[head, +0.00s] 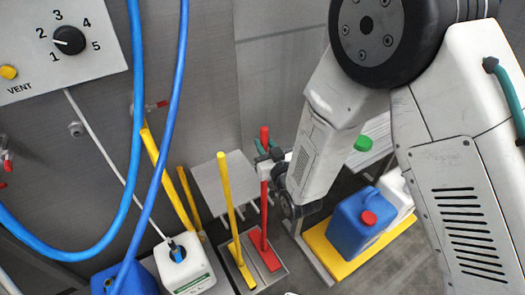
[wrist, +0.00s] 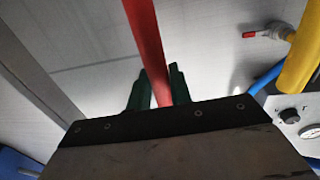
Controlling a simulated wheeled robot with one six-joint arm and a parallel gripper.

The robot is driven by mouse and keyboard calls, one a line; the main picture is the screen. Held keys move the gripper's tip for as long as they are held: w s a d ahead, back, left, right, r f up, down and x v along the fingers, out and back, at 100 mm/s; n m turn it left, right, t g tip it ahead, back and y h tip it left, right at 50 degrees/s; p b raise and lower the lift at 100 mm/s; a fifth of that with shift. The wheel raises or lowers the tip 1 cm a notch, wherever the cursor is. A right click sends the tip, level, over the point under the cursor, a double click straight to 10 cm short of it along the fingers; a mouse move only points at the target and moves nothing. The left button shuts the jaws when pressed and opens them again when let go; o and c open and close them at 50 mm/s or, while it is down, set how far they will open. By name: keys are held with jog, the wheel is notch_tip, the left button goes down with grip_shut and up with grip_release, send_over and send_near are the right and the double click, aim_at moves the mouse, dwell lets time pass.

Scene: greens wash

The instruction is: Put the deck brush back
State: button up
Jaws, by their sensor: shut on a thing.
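A red-handled brush (head: 264,215) stands upright in the head view, its red head low down on a grey plate (head: 278,273). My gripper (head: 268,153) is shut on the upper part of its red handle. In the wrist view the red handle (wrist: 146,40) runs up between the dark green fingers of my gripper (wrist: 158,84). A yellow-handled brush (head: 229,195) stands just left of the red one. The pictures do not say which brush is called the deck brush. My arm hides part of the area right of the red handle.
A light grey panel with pegs (head: 212,180) is behind the brushes. A blue jerrycan (head: 361,222) stands on a yellow platform (head: 322,248) at right. A white jerrycan (head: 185,268) is at lower left. Blue hoses (head: 138,110) hang at left below the dial panel (head: 100,40).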

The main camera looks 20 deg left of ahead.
jog(key=shift+s+a+f, duration=0.15)
jog(key=shift+a+f, duration=0.05)
jog(key=shift+f, duration=0.6)
jog(key=shift+s+a+f, duration=0.1)
jog(key=shift+a+f, duration=0.1)
jog(key=shift+f, duration=0.55)
jog(key=o, duration=0.8)
jog(key=shift+f, duration=0.1)
jog(key=shift+o, duration=0.2)
jog(key=shift+d, duration=0.1)
jog(key=shift+s, duration=0.1)
jog(key=v, duration=1.2)
